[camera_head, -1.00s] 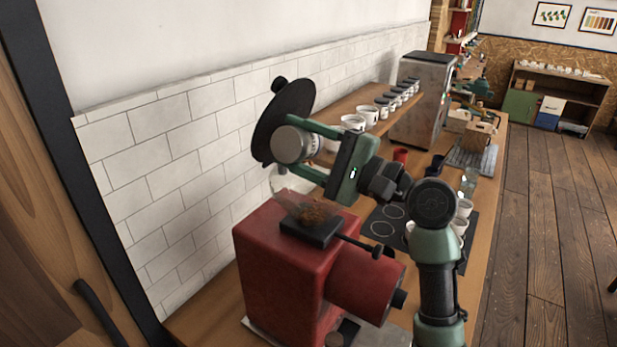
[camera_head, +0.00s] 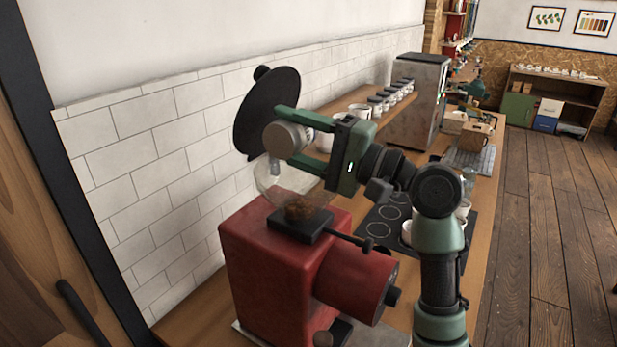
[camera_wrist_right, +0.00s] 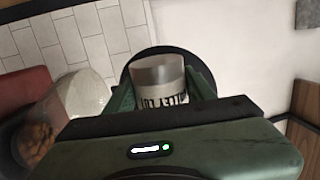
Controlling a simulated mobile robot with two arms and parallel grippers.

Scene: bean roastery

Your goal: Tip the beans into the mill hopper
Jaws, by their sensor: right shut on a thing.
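The red mill (camera_head: 265,260) stands on the counter in the head view. Its clear hopper (camera_head: 262,178) sits on top, with a heap of brown beans (camera_head: 299,208) at the bottom. The hopper and beans also show at the left of the right wrist view (camera_wrist_right: 88,98). A round black lid (camera_head: 262,88) stands raised behind the hopper. My right gripper (camera_head: 285,132) is shut on a silver-and-white tin (camera_wrist_right: 160,76) with black lettering. The tin is tilted above the hopper, its metal end toward the head camera. Its mouth and inside are hidden. My left gripper is not in view.
A shelf along the tiled wall holds several dark-lidded jars (camera_head: 389,98). A tall grey machine (camera_head: 418,95) stands farther along the counter. White cups (camera_head: 463,212) and a black mat (camera_head: 380,212) lie beyond my right arm. A wooden door is at the left.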

